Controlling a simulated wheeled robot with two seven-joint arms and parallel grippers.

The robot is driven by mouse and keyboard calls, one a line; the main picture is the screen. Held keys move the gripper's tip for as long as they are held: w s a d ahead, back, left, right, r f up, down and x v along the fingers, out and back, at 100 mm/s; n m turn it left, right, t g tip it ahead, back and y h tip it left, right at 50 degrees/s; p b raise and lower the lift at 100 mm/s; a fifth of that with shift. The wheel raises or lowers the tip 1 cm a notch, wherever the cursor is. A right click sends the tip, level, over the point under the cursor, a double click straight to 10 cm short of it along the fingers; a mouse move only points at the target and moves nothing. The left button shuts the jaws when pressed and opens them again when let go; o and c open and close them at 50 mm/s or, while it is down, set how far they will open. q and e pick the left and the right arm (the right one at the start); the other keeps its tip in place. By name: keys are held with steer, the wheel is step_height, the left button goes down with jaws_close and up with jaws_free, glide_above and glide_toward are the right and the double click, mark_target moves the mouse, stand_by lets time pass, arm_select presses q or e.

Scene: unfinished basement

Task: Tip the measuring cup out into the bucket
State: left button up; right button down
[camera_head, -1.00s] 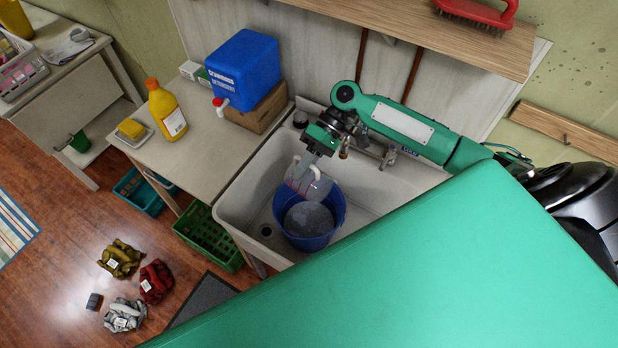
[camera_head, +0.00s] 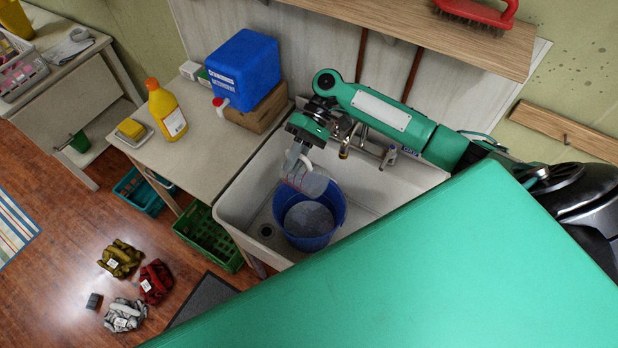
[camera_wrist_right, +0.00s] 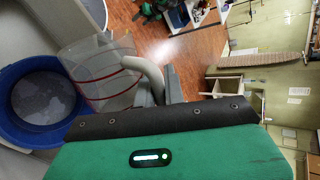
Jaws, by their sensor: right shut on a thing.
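The measuring cup (camera_head: 305,181) is clear with red lines and a pale handle. It is tilted over the far rim of the blue bucket (camera_head: 334,229), which stands in the sink and holds greyish liquid. My right gripper (camera_head: 295,159) is shut on the cup's handle. The right wrist view shows the cup (camera_wrist_right: 98,75) beside and partly over the bucket (camera_wrist_right: 25,132), with the handle at the gripper (camera_wrist_right: 163,85). I cannot tell whether any liquid is left in the cup. My left gripper is not in view.
The white sink (camera_head: 237,203) surrounds the bucket, with taps (camera_head: 388,157) behind. Left of it, a counter (camera_head: 200,160) carries a blue canister (camera_head: 243,68) on a brown box and a yellow bottle (camera_head: 167,109). A wooden shelf (camera_head: 440,35) overhangs the back.

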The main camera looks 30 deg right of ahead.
steer(key=w+a+m+g, duration=0.2)
steer(key=w+m+g, duration=0.1)
steer(key=w, duration=0.3)
steer(key=shift+f+g, duration=0.4)
steer(key=shift+g, duration=0.1)
stand_by(1.1)
steer(key=shift+a, duration=0.1)
steer(key=shift+s+h, duration=0.1)
steer(key=shift+h, duration=0.2)
